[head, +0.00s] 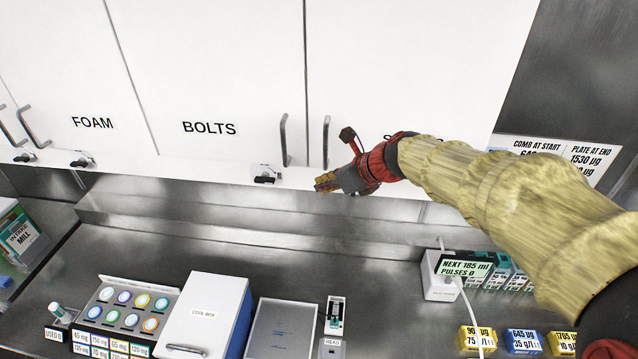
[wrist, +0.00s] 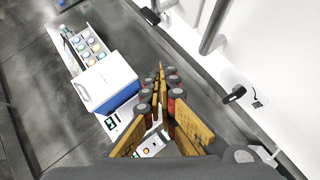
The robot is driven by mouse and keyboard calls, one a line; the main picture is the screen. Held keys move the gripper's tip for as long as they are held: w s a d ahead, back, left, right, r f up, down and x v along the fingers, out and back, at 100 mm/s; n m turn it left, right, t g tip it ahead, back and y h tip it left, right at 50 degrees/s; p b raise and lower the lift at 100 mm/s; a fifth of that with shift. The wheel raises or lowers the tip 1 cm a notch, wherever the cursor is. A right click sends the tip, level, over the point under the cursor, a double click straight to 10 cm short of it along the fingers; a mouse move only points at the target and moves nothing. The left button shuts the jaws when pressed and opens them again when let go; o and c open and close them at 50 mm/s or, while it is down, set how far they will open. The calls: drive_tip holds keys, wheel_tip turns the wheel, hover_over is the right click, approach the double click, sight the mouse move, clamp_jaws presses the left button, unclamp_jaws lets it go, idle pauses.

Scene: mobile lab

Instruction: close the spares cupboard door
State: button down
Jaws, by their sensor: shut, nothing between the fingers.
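The spares cupboard door (head: 420,60) is the white door at the right of the row in the head view. My gripper (head: 322,183) is shut and empty, just below that handle, in front of the cupboard's lower edge. The shut fingers also show in the wrist view (wrist: 160,80), over the counter.
A foam door (head: 60,70) lies further left. Small dark latches, one of them a latch (head: 265,174) under the bolts door, sit along the lower edge. On the counter below stand a cool box (head: 205,315), a vial rack (head: 125,310) and a white dispenser (head: 437,280).

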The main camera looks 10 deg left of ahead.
drive_tip(key=s+d+r+n+b, duration=0.2)
drive_tip(key=s+r, duration=0.5)
drive_tip(key=s+d+f+n+h+b, duration=0.2)
drive_tip(key=s+d+f+n+b, duration=0.5)
drive_tip(key=f, duration=0.7)
drive_tip(key=s+d+f+n+h+b, duration=0.3)
drive_tip(key=s+d+f+n+b, duration=0.5)
drive_tip(key=d+f+b, duration=0.4)
drive_tip(key=s+d+f+n+h+b, duration=0.2)
drive_tip(key=s+d+f+n+b, duration=0.5)
drive_tip(key=f+b, duration=0.6)
wheel_tip(320, 180, down, 4)
drive_tip(key=shift+s+d+r+n+h+b, duration=0.15)
drive_tip(key=shift+s+d+n+h+b, duration=0.2)
drive_tip(key=shift+d, duration=0.8)
